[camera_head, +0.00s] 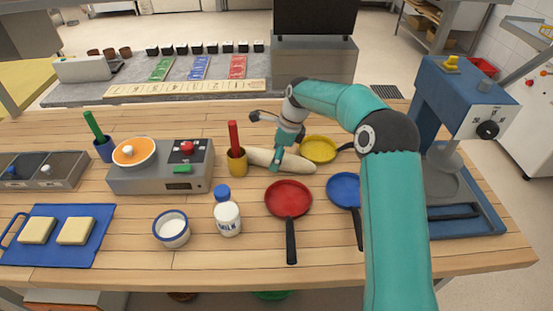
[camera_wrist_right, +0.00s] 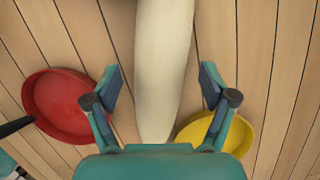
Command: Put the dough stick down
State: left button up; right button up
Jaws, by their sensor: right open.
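The pale dough stick (camera_head: 298,164) lies on the wooden table between the cup with the red stick and the yellow pan. In the right wrist view the dough stick (camera_wrist_right: 163,60) runs from the top edge down between my fingers. My right gripper (camera_head: 277,160) is over the dough stick, and its arm hides part of it. In the wrist view the right gripper (camera_wrist_right: 160,82) is open, with a finger on each side of the dough and a visible gap on both sides. My left gripper is not in view.
A yellow pan (camera_head: 318,149), red pan (camera_head: 289,198) and blue pan (camera_head: 343,187) lie close by. A yellow cup (camera_head: 237,165) with a red stick stands left of the dough. The milk bottle (camera_head: 228,218) stands in front, and a blue machine (camera_head: 455,100) at right.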

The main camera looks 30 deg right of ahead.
jog(key=shift+w+a+f, duration=0.1)
jog(key=shift+f, duration=0.35)
grip_shut()
jog(key=shift+r, duration=0.2)
